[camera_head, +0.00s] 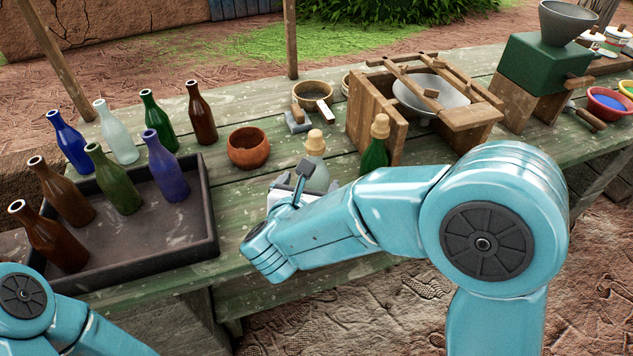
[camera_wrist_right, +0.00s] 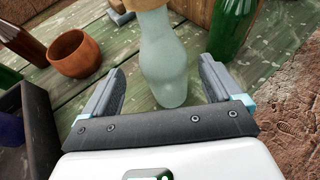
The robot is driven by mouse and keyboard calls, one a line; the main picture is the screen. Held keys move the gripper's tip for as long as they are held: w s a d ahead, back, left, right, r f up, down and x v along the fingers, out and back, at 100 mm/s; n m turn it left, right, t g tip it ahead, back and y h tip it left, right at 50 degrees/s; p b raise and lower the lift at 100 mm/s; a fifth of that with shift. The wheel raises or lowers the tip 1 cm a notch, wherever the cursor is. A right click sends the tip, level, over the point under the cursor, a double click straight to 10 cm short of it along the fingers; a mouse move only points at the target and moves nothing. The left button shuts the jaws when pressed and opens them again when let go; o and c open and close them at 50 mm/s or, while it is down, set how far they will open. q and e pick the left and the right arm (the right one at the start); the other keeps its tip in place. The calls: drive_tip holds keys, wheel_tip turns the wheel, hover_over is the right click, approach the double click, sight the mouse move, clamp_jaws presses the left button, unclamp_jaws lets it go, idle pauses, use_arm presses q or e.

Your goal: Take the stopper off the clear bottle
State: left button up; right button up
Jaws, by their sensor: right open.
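The clear bottle (camera_head: 315,173) stands upright on the green plank table, with a tan stopper (camera_head: 314,142) in its neck. My right gripper (camera_head: 308,181) is low beside the bottle, and my own arm hides part of it in the head view. In the right wrist view the pale bottle (camera_wrist_right: 163,62) stands between the two spread fingers of my right gripper (camera_wrist_right: 160,85), with gaps on both sides. The bottle's top is cut off there. My left gripper is out of view; only my left arm shows at the lower left.
A green bottle (camera_head: 374,157) with a tan stopper stands to the right, close to a wooden frame (camera_head: 372,108). A brown clay bowl (camera_head: 248,148) stands to the left. A dark tray (camera_head: 209,222) with several bottles lies farther left. More bottles stand behind it.

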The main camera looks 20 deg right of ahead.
sight(317, 177)
drive_tip(key=x, duration=0.5)
drive_tip(key=shift+d+f+p, duration=0.15)
drive_tip(key=shift+d+p, duration=0.15)
drive_tip(key=shift+p, duration=0.1)
drive_tip(key=shift+w+d+f, duration=0.1)
drive_tip(key=shift+w+f, duration=0.05)
drive_tip(key=shift+w, duration=0.2)
drive_tip(key=c, duration=1.2)
